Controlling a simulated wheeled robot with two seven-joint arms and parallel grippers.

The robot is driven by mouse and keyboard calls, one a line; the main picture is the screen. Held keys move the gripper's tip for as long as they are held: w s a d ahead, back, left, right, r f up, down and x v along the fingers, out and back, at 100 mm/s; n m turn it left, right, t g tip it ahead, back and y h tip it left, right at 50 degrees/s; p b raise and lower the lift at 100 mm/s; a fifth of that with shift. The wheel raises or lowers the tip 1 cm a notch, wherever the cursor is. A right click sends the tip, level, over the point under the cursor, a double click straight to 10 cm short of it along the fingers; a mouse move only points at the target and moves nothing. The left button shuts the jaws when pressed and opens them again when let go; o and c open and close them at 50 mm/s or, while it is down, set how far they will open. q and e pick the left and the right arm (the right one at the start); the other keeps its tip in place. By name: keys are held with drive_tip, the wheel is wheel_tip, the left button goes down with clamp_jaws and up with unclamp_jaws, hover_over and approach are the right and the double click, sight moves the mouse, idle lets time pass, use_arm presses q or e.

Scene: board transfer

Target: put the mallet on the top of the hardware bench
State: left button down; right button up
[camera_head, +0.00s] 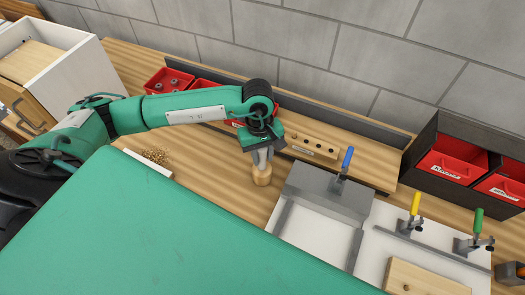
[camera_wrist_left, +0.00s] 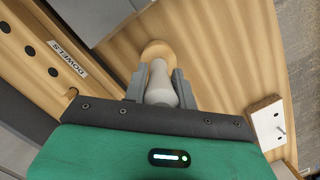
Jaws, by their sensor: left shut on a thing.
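My left gripper (camera_head: 263,157) points down over the wooden top of the hardware bench (camera_head: 222,185). It is shut on the mallet, a piece with a round wooden part (camera_head: 262,176) and a pale grey shaft. In the left wrist view, the two fingers (camera_wrist_left: 160,88) hold the grey shaft, and the wooden round end (camera_wrist_left: 157,48) lies beyond them. The mallet looks roughly upright, with its wooden end down at the bench top. I cannot tell whether it touches. My right gripper is not in view.
A dowel block (camera_head: 315,147) stands behind the gripper, with red bins (camera_head: 168,81) to its left. A grey and white jig with a blue-handled clamp (camera_head: 347,160) is close on the right. Bare wood surrounds the mallet.

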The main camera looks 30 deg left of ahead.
use_arm(q)
drive_tip(key=shift+f+b, duration=0.15)
drive_tip(key=shift+b, duration=0.15)
drive_tip(key=c, duration=1.1)
unclamp_jaws()
